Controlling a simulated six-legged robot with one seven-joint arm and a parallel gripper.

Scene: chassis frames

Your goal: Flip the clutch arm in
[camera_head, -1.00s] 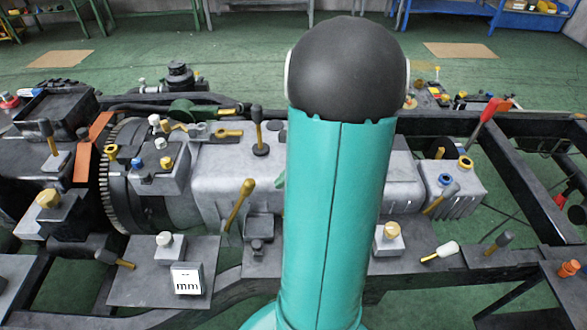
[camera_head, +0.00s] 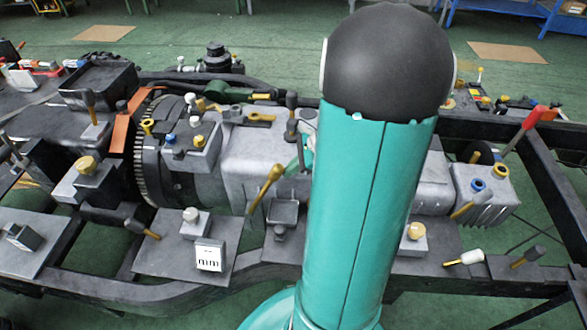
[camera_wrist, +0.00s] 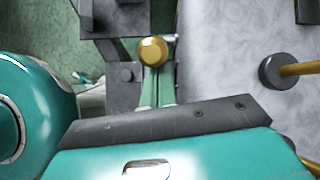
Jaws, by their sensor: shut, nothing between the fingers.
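A brass lever (camera_head: 264,188) with a thick rounded end leans up and to the right beside the grey gearbox housing (camera_head: 255,150); it looks like the clutch arm, though I cannot be sure. In the wrist view a round brass knob (camera_wrist: 152,51) shows end-on, probably the same lever. My gripper (camera_wrist: 157,80) points toward this knob, its narrow fingers together and empty. The knob overlaps the fingertips in the picture; I cannot tell if they touch. In the head view my teal arm hides most of the gripper; only a teal part shows left of it, near the lever.
A dark upright lever (camera_head: 291,118) stands behind the brass one. A small dark open box (camera_head: 282,213) sits just right of its lower end. A toothed flywheel (camera_head: 145,165) is at left, and a white "mm" block (camera_head: 209,256) lies on the plate in front.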

